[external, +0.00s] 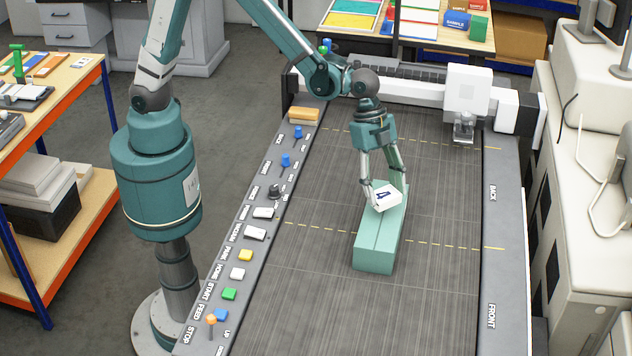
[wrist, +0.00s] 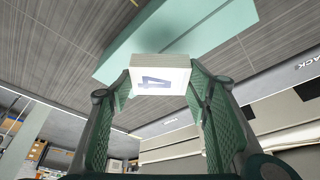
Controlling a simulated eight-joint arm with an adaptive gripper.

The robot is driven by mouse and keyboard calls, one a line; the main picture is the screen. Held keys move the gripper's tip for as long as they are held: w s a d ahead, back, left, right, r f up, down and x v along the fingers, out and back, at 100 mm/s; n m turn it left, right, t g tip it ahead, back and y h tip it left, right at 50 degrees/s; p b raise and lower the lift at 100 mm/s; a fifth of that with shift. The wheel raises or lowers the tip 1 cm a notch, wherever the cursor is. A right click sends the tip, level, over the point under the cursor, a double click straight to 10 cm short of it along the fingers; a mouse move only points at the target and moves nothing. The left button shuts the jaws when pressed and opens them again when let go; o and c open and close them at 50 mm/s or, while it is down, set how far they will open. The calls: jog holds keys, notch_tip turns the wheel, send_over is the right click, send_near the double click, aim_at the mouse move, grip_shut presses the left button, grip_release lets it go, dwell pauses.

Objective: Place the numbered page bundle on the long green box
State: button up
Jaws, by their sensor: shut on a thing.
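The numbered page bundle (external: 385,199) is a small white block with a dark "4" on its face. It also shows in the wrist view (wrist: 160,80), between the two fingers. My gripper (external: 386,190) is shut on it. The long green box (external: 375,256) lies lengthwise on the dark machine bed, and in the wrist view it (wrist: 150,38) shows behind the bundle. The bundle is over the box's upper part in the external view. I cannot tell whether it touches the box's top.
A row of coloured buttons (external: 245,255) runs along the bed's left rail. A white carriage (external: 467,90) sits on the crossbar at the back. A tan block (external: 303,115) lies at the bed's back left corner. The bed (external: 440,290) is clear around the box.

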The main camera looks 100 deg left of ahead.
aim_at(383, 200)
jog(key=shift+f, duration=1.95)
jog(key=shift+f, duration=0.15)
jog(key=o, duration=0.9)
jog(key=shift+v, duration=6.15)
